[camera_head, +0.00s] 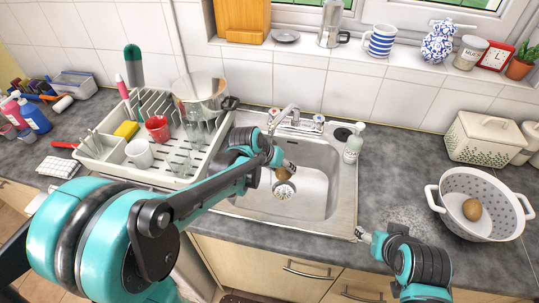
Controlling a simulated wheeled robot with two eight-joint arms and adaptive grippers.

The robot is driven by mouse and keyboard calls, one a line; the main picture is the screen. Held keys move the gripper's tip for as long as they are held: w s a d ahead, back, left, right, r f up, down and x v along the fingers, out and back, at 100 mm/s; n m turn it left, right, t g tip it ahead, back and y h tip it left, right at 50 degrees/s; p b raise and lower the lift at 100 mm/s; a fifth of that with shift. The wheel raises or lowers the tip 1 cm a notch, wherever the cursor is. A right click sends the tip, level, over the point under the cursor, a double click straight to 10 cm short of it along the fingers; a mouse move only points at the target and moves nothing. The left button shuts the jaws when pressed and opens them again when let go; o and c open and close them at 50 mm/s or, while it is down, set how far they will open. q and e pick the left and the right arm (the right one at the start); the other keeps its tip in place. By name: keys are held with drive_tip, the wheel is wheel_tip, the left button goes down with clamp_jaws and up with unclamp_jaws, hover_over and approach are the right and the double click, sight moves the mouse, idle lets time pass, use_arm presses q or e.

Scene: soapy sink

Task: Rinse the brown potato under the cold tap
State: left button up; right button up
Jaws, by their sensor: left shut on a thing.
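A brown potato (284,174) is held in my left gripper (288,168), which is shut on it over the sink basin (313,190). The potato is below and near the spout of the metal tap (286,112), above the drain strainer (284,191). I cannot tell whether water is running. Another brown potato (472,209) lies in the white colander (455,222) on the right counter. My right gripper (363,235) is by the sink's front right corner; it is too small to tell whether it is open.
A dish rack (115,172) with a glass, cups and a pot (200,92) stands left of the sink. A soap bottle (353,146) stands at the sink's right rim. A white bread bin (480,137) is behind the colander. The counter between sink and colander is mostly clear.

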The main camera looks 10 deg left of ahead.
use_arm(q)
drive_tip(key=s+d+r+p, duration=0.3)
drive_tip(key=s+r, duration=0.1)
drive_tip(key=shift+d+p, duration=0.15)
drive_tip(key=shift+p, duration=0.25)
use_arm(e)
wheel_tip(320, 180, up, 4)
drive_tip(key=shift+f, duration=0.1)
use_arm(q)
drive_tip(key=shift+w, duration=0.1)
use_arm(e)
drive_tip(key=shift+w, duration=0.1)
drive_tip(key=shift+c, duration=0.6)
